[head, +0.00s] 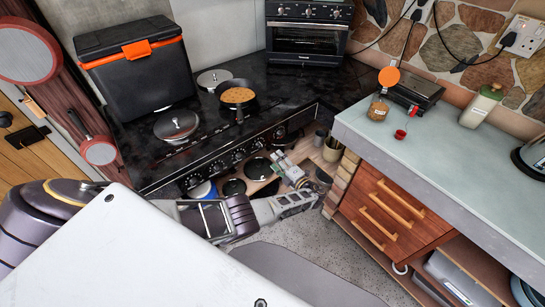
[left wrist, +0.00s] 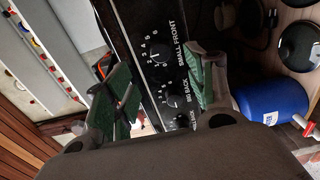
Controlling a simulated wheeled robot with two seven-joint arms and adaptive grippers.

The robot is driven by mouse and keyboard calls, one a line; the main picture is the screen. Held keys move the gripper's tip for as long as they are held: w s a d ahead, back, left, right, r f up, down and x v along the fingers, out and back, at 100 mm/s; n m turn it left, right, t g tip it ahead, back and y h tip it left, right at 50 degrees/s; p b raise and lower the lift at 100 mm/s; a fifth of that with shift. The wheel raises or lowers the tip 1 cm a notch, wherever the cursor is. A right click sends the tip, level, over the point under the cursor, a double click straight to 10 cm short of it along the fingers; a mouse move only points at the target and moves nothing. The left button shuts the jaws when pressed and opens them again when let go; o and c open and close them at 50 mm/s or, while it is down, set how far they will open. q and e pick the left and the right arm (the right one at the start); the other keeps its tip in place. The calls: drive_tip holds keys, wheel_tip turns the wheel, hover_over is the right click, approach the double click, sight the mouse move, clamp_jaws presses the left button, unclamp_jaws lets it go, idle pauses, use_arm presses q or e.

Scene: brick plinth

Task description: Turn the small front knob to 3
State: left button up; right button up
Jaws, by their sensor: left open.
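The small front knob (left wrist: 160,55) is a black dial on the stove's dark front panel in the left wrist view, with white numerals and the label SMALL FRONT beside it. Its pointer is too small to read. The big back knob (left wrist: 178,100) sits just below it. My left gripper (left wrist: 160,78) is open and empty, its green-padded fingers on either side of the view of the knobs. No contact with a knob is clear. In the head view my left gripper (head: 279,161) is in front of the stove's right part, near the knob row. My right gripper is not in view.
Pots and a blue item (head: 203,190) fill the shelf below the knobs. A counter with wooden drawers (head: 385,210) bounds the right side.

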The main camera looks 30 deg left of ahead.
use_arm(q)
drive_tip(key=shift+v, duration=0.9)
